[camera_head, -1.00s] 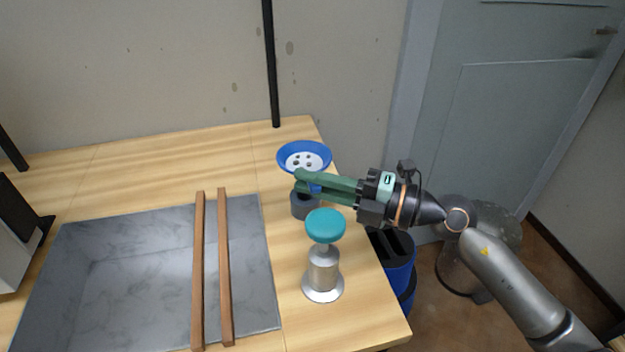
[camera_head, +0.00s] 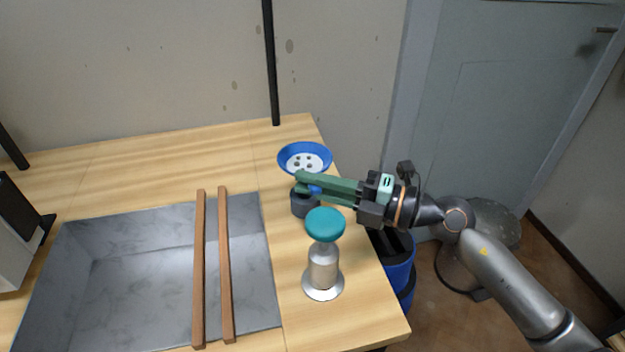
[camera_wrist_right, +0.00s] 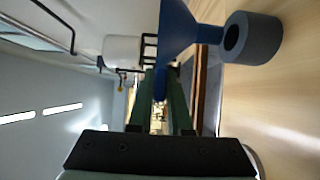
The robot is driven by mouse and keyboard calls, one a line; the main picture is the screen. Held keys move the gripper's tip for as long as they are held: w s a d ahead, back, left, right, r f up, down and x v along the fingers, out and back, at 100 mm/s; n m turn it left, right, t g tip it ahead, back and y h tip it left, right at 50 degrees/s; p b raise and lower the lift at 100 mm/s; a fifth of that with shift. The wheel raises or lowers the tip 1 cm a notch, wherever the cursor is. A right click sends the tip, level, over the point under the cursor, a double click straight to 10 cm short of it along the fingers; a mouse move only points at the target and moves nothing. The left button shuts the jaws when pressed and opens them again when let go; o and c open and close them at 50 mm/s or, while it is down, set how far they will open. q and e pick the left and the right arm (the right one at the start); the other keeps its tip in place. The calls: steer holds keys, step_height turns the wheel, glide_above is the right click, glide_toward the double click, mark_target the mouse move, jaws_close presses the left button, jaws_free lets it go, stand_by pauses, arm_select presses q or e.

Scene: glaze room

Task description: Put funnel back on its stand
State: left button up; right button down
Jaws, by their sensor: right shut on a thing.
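The blue funnel (camera_head: 291,164) has a white plate with holes inside its wide mouth, which faces up. My right gripper (camera_head: 302,184) is shut on a narrow blue part at the funnel's side. The funnel also shows in the right wrist view (camera_wrist_right: 178,28), above the fingertips (camera_wrist_right: 161,88). The stand (camera_head: 303,205) is a dark grey hollow cylinder on the table, just below the funnel. In the right wrist view the stand's hole (camera_wrist_right: 233,38) faces the funnel's spout. The spout's end is close to the hole; I cannot tell whether they touch. My left gripper is not in view.
A metal pedestal with a teal top (camera_head: 325,224) stands close in front of the grey stand. A grey sink (camera_head: 130,270) with two wooden bars (camera_head: 225,265) across it lies to the left. A blue bin (camera_head: 399,272) is beyond the table's right edge. The table behind the sink is clear.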

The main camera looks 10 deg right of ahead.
arm_select(q)
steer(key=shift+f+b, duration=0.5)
steer(key=shift+b, duration=0.05)
arm_select(e)
steer(key=shift+f, duration=0.9)
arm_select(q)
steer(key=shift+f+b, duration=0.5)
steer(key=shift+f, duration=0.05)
arm_select(e)
steer(key=shift+f, duration=1.35)
stand_by(0.4)
steer(key=c, duration=0.8)
jaws_free()
steer(key=shift+o, duration=0.2)
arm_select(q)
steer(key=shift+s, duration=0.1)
arm_select(e)
steer(key=shift+d, duration=0.1)
